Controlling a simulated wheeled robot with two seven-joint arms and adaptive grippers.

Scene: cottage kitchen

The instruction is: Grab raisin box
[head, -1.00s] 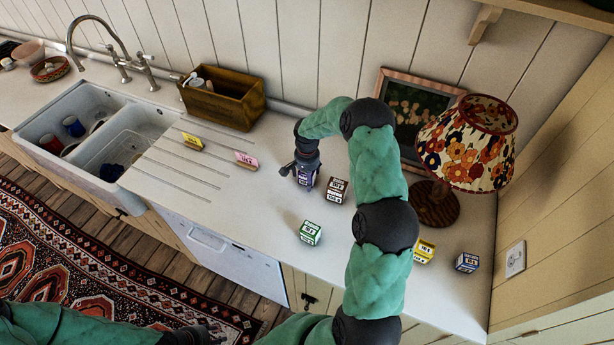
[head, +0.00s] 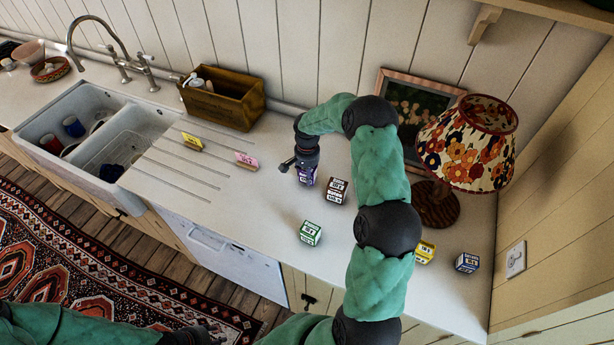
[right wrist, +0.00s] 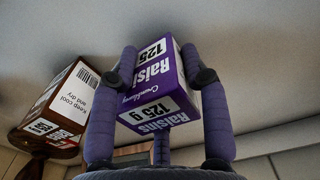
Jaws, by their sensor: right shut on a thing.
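The raisin box (head: 308,177) is purple with white labels and stands at the back of the counter, partly hidden under my right gripper (head: 300,164). In the right wrist view the raisin box (right wrist: 152,88) reads "Raisins" and "125 g". There the fingers of my right gripper (right wrist: 163,80) are closed around it from both sides, with a third finger behind. Whether the box touches the counter is unclear. My left gripper (head: 200,336) is low at the bottom edge of the head view, dark and partly cut off, away from the boxes.
A brown box (head: 336,191) stands just right of the raisin box. A green box (head: 310,233), a yellow box (head: 425,252) and a blue box (head: 467,262) stand nearer the front. A lamp (head: 437,205) and a wooden crate (head: 222,103) flank the area.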

